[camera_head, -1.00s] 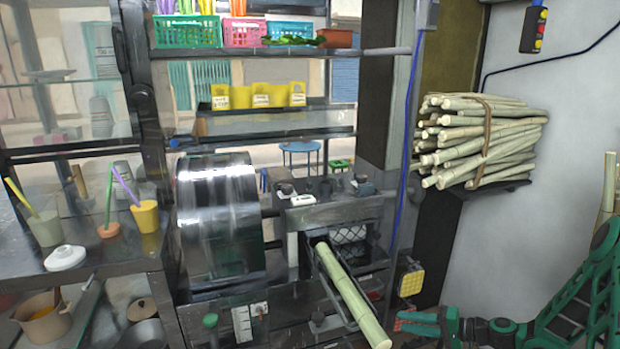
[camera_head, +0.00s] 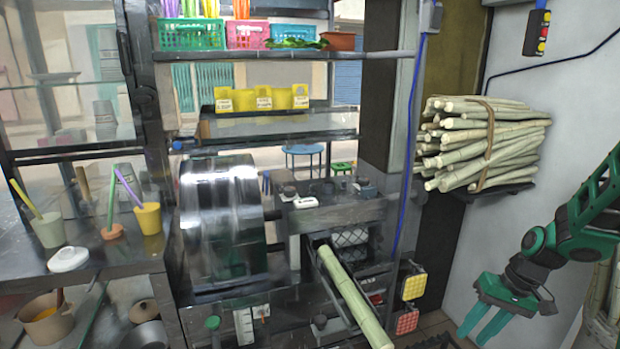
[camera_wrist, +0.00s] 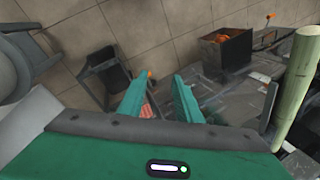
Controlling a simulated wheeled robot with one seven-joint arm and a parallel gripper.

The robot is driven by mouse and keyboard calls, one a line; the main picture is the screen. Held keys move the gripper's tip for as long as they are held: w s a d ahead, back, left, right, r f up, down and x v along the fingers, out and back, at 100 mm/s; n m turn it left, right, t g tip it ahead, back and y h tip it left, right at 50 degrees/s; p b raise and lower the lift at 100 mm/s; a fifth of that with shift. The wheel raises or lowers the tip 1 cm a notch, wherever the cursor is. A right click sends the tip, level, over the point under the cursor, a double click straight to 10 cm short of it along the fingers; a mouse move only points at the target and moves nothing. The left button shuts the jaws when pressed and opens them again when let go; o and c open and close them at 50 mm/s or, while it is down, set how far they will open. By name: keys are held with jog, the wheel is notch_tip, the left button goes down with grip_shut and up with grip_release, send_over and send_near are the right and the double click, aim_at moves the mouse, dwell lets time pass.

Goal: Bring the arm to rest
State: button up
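My gripper (camera_head: 483,322) is at the lower right in the head view, green, pointing down and to the left. Its two fingers stand apart with nothing between them. The fingers also show in the wrist view (camera_wrist: 160,98), spread and empty above the floor. A sugarcane stalk (camera_head: 355,297) lies tilted in the chute of the press (camera_head: 222,215), to the left of my gripper and apart from it. A pale green stalk also shows at the right edge of the wrist view (camera_wrist: 293,85).
A bundle of cane (camera_head: 483,145) sits on a wall shelf above and left of my arm. Yellow and red pads (camera_head: 413,287) are on the press's right side. Cups (camera_head: 148,217) and a white lid (camera_head: 68,258) stand on the left counter. A dark chair (camera_wrist: 105,75) stands on the tiled floor.

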jog(key=s+r+m+h, duration=0.1)
jog(key=s+r, duration=0.3)
jog(key=s, duration=0.3)
jog(key=s+d+r+m+h, duration=0.1)
jog(key=s+r, duration=0.4)
jog(key=s, duration=0.3)
jog(key=s+d+r+m+h, duration=0.1)
jog(key=s+r+m, duration=0.1)
jog(key=s+r, duration=0.3)
jog(key=s, duration=0.3)
jog(key=shift+g+h, duration=0.3)
jog(key=shift+g, duration=0.1)
jog(key=shift+d, duration=0.1)
jog(key=shift+w+f, duration=0.2)
jog(key=shift+w, duration=0.4)
